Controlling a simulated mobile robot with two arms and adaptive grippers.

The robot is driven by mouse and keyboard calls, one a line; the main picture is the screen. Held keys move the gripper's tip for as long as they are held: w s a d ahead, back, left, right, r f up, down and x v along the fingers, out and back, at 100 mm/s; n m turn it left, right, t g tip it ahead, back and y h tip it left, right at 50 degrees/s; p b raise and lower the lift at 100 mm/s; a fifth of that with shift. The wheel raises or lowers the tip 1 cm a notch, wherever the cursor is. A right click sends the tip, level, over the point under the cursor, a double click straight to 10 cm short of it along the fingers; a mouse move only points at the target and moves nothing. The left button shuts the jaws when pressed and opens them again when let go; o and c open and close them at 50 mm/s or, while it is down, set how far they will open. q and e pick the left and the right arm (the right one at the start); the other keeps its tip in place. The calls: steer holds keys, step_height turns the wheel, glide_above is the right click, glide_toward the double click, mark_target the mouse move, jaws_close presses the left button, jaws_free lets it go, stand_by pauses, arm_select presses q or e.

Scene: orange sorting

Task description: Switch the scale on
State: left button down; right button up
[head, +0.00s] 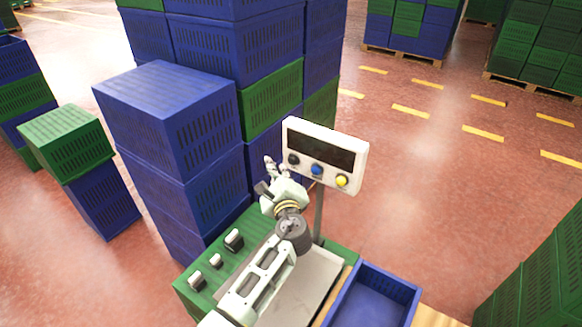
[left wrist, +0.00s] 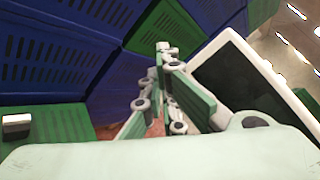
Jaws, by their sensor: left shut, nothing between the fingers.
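The scale's display head (head: 325,155) is a white box with a dark, blank-looking screen and a row of black, blue and yellow buttons, raised on a post. The black button (head: 293,160) is at its left, the blue button (head: 317,170) in the middle, the yellow button (head: 341,181) at the right. My left gripper (head: 270,165) is shut and empty, just left of the display head near the black button; I cannot tell whether it touches. In the left wrist view the fingers (left wrist: 163,48) are together beside the screen (left wrist: 238,80). My right gripper is not in view.
The scale's metal plate (head: 318,268) lies below the display, partly behind my left arm. A blue open crate (head: 415,290) stands to its right. Tall crate stacks (head: 165,85) stand close behind and left.

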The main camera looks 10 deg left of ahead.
arm_select(q)
steer(key=shift+w+d, duration=0.25)
steer(key=shift+w, duration=0.45)
stand_by(0.8)
steer(key=shift+w+b, duration=0.1)
steer(key=shift+b, duration=0.3)
steer(key=shift+w+d, duration=0.15)
steer(key=shift+w, duration=0.15)
steer(key=shift+w+d+b, duration=0.15)
steer(key=shift+w+b, duration=0.35)
steer(key=shift+b, duration=0.05)
stand_by(0.6)
stand_by(0.3)
steer(key=shift+s+a+p, duration=0.2)
steer(key=shift+s+p, duration=0.2)
steer(key=shift+s, duration=0.1)
steer(key=shift+s+a+p, duration=0.15)
steer(key=shift+s+p, duration=0.2)
steer(key=shift+s, duration=0.1)
